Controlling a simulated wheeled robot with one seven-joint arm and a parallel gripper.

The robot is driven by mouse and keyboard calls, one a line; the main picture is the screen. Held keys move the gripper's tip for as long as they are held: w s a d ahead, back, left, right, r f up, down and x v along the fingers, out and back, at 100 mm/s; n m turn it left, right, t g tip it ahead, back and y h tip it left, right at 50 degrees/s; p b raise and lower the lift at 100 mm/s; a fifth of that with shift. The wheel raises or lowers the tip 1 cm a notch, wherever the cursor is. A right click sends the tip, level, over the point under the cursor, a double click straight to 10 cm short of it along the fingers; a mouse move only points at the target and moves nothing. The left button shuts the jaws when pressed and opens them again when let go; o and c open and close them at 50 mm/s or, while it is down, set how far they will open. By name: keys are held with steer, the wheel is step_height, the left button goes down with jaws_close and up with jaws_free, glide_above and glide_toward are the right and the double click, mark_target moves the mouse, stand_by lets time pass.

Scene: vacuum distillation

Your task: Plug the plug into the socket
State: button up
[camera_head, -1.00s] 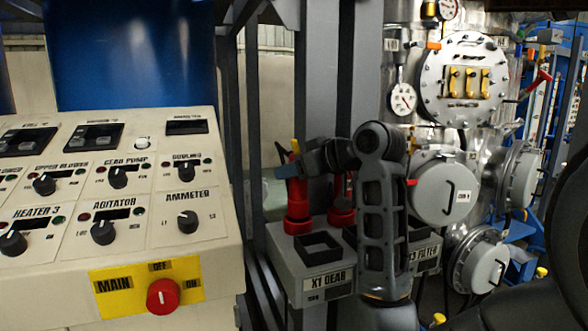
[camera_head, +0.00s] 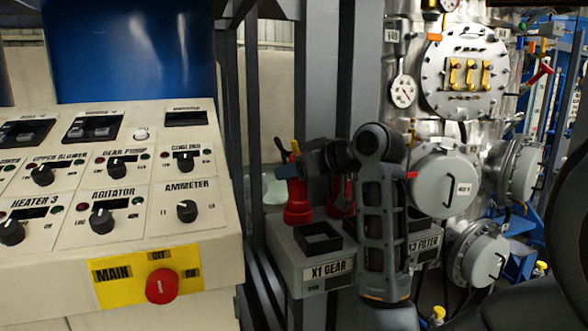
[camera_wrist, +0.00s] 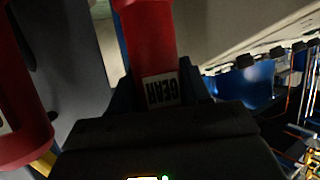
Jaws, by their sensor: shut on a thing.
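My gripper (camera_head: 294,172) is closed around the upper part of a red plug (camera_head: 298,205), which stands upright over the back left of the grey socket box labelled X1 GEAR (camera_head: 328,271). In the wrist view, the same plug (camera_wrist: 150,40) sits between the fingers and bears a white GEAR label. The plug's lower end meets the box top in the picture; I cannot tell whether it is inside an opening. A dark square-rimmed socket opening (camera_head: 318,240) lies just right and in front of it.
A second red plug (camera_head: 341,197) stands just right, partly behind my arm; it is also at left in the wrist view (camera_wrist: 18,100). A control panel (camera_head: 110,190) with a red main knob (camera_head: 161,285) stands left. Grey posts rise behind the box; a steel vessel stands right.

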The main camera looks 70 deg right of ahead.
steer(key=shift+f+b, duration=0.4)
steer(key=shift+f, duration=0.3)
steer(key=o, duration=1.3)
steer(key=v, duration=0.7)
steer(key=shift+s+a+r, duration=0.1)
steer(key=shift+s+a, duration=0.05)
steer(key=shift+s, duration=0.2)
